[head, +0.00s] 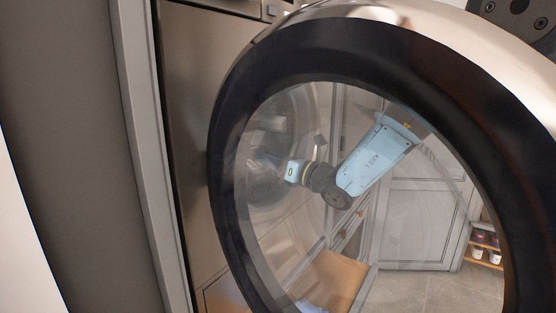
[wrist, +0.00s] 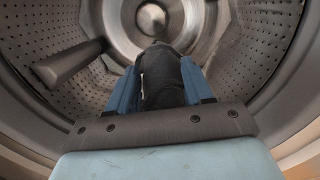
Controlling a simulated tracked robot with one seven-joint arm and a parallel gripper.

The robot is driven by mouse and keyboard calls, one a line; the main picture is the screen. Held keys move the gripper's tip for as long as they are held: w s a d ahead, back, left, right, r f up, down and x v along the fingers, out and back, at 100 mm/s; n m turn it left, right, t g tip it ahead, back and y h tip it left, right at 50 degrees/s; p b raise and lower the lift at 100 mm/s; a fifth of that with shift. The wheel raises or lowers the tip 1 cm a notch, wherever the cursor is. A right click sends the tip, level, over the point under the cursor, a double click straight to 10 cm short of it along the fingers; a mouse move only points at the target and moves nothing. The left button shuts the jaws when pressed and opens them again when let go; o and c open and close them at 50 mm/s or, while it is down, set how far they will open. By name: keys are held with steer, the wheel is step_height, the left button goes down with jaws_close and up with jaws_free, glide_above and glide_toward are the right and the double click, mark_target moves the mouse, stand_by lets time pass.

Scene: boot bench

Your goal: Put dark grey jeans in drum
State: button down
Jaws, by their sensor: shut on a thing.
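The dark grey jeans (wrist: 162,80) show in the wrist view as a dark bundle between my two blue fingers. My gripper (wrist: 160,88) is shut on them. The steel drum (wrist: 250,62), with its perforated wall, surrounds the jeans and fingers in this view, and its round hub lies straight ahead. In the head view my gripper (head: 291,171) shows through the glass of the open washer door (head: 222,165), at the drum opening. The jeans cannot be made out clearly there because of the glass and reflections.
A paddle (wrist: 70,64) juts from the drum wall at the left in the wrist view. The open door fills much of the head view. Beyond it are grey cabinet doors (head: 420,215), a low shelf with jars (head: 484,250) and open tiled floor.

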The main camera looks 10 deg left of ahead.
steer(key=w+a+f, duration=0.1)
steer(key=w+a, duration=0.1)
steer(key=a, duration=0.3)
steer(key=w+a+f, duration=0.1)
steer(key=w+a, duration=0.1)
steer(key=a, duration=0.4)
steer(key=shift+w+a+f, duration=0.3)
steer(key=shift+w+f, duration=0.05)
steer(key=shift+w, duration=0.05)
steer(key=shift+c, duration=1.9)
jaws_free()
steer(key=shift+f, duration=0.1)
steer(key=v, duration=1.4)
